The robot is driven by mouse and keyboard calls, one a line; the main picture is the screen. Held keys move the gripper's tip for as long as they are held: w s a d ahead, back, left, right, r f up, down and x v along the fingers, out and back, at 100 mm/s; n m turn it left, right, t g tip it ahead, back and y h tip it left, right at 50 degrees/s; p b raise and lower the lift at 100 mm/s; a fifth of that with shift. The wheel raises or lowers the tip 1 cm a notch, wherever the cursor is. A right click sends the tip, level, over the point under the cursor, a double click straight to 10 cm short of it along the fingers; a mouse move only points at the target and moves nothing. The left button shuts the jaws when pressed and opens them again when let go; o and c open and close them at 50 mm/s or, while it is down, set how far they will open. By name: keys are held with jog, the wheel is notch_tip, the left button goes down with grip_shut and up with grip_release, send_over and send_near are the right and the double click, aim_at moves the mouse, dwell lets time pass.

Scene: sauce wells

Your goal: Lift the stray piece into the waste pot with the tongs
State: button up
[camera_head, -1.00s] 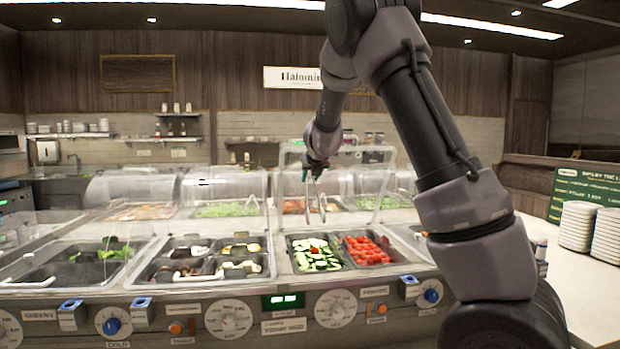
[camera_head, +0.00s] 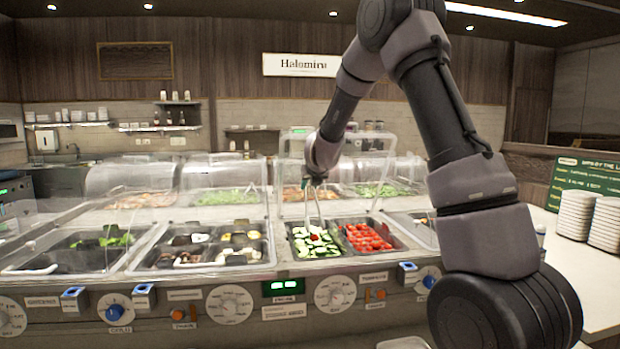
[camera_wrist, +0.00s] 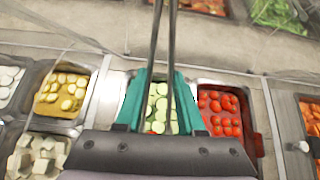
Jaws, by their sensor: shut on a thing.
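My gripper (camera_head: 315,180) is shut on the metal tongs (camera_head: 314,205), whose two legs hang down, a little apart. Its teal fingers show in the wrist view (camera_wrist: 160,102) on either side of the tong legs (camera_wrist: 163,45). The tong tips are down at the cucumber well (camera_head: 295,256), close to a red stray piece (camera_head: 314,237) among the green slices. Whether the tips touch it I cannot tell. A red bit also shows at the well's lower edge in the wrist view (camera_wrist: 148,127). I cannot make out a waste pot for certain.
A well of red tomatoes (camera_head: 366,238) adjoins on the right. Wells with mushrooms and other pieces (camera_head: 205,246) lie to the left. Clear covers (camera_head: 225,180) stand behind. A pale round rim (camera_head: 403,343) is cut off at the bottom edge. Plate stacks (camera_head: 575,215) stand far right.

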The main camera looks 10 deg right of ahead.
jog(key=shift+f, duration=1.5)
grip_shut()
notch_tip(320, 180, up, 12)
dwell(0.4)
